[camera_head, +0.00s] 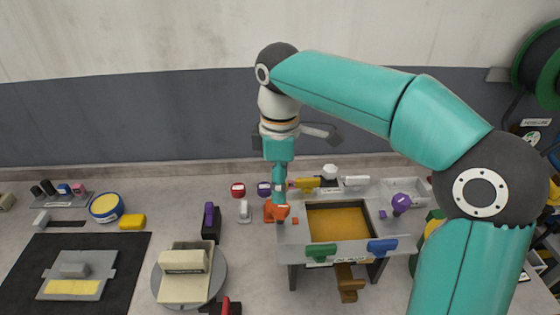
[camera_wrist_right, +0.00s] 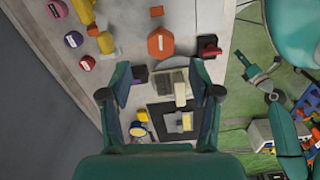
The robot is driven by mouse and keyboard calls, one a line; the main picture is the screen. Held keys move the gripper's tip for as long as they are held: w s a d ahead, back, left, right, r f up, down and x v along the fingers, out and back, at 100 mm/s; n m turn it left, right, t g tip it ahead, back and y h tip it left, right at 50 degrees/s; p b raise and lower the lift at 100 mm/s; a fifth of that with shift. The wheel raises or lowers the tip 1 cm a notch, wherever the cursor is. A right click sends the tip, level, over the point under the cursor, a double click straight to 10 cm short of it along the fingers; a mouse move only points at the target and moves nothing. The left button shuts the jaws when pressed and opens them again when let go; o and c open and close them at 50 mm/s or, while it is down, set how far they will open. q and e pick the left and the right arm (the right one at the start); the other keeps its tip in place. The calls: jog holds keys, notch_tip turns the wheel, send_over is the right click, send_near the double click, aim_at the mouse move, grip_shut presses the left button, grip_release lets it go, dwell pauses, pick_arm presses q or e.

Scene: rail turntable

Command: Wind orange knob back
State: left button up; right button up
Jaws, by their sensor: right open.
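In the right wrist view the orange knob (camera_wrist_right: 160,43) shows as a hexagonal cap with a pale label. My right gripper (camera_head: 279,188) points down just above and behind the knob in the head view, partly overlapping it. In the right wrist view my right gripper (camera_wrist_right: 160,72) is open, with its two fingers wide apart and nothing held between them. The knob appears beyond the fingertips, and I cannot tell whether they touch it.
The grey unit (camera_head: 292,236) has an orange-floored recess, a purple knob (camera_head: 401,202), and green (camera_head: 319,250) and blue (camera_head: 382,246) parts in front. A turntable (camera_head: 218,290) with a beige block stands left. Red (camera_head: 238,190) and purple (camera_head: 264,188) knobs lie behind.

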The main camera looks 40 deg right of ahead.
aim_at(280, 206)
notch_tip(280, 206, up, 5)
jog(key=shift+r, duration=0.1)
dwell(0.7)
